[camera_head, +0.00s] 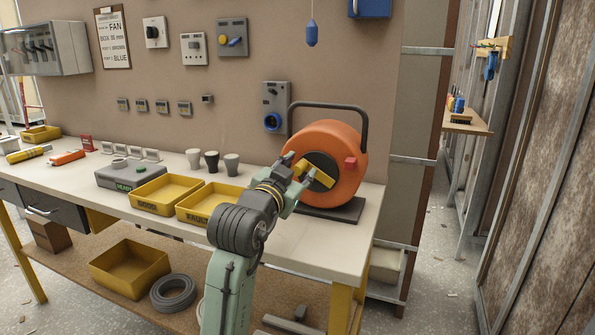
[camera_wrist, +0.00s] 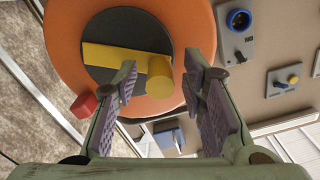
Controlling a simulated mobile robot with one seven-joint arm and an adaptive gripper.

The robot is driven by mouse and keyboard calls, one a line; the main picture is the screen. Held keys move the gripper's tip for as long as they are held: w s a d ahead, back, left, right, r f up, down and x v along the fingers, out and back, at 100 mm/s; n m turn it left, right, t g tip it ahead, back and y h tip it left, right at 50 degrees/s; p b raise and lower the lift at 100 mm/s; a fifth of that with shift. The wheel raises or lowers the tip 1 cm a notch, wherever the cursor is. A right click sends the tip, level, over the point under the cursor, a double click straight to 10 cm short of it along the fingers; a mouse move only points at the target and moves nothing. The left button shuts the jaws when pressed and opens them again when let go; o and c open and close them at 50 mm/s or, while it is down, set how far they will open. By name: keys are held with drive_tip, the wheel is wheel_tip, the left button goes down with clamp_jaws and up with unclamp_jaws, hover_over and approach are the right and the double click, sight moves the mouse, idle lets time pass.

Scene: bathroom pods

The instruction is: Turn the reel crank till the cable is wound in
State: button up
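An orange cable reel (camera_head: 325,137) with a dark carrying handle stands upright on a dark base at the right end of the workbench. A yellow crank (camera_head: 318,174) crosses its dark hub, and a red block (camera_head: 351,163) sits at the right of its face. The reel (camera_wrist: 57,45) fills the upper left of the wrist view. There the crank's round knob (camera_wrist: 160,77) appears between the fingertips of my gripper (camera_wrist: 161,72). My gripper (camera_head: 297,187) is open, with a visible gap on the knob's right side. Whether a finger touches it is unclear. I cannot make out the cable.
Two yellow bins, one of them the front bin (camera_head: 203,219), and several cups (camera_head: 212,161) stand left of my arm. A blue socket (camera_head: 272,121) is on the wall behind the reel. A grey coil (camera_head: 173,293) lies on the lower shelf. The bench's front right corner is clear.

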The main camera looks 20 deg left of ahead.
drive_tip(key=s, duration=1.2)
drive_tip(key=shift+a, duration=0.2)
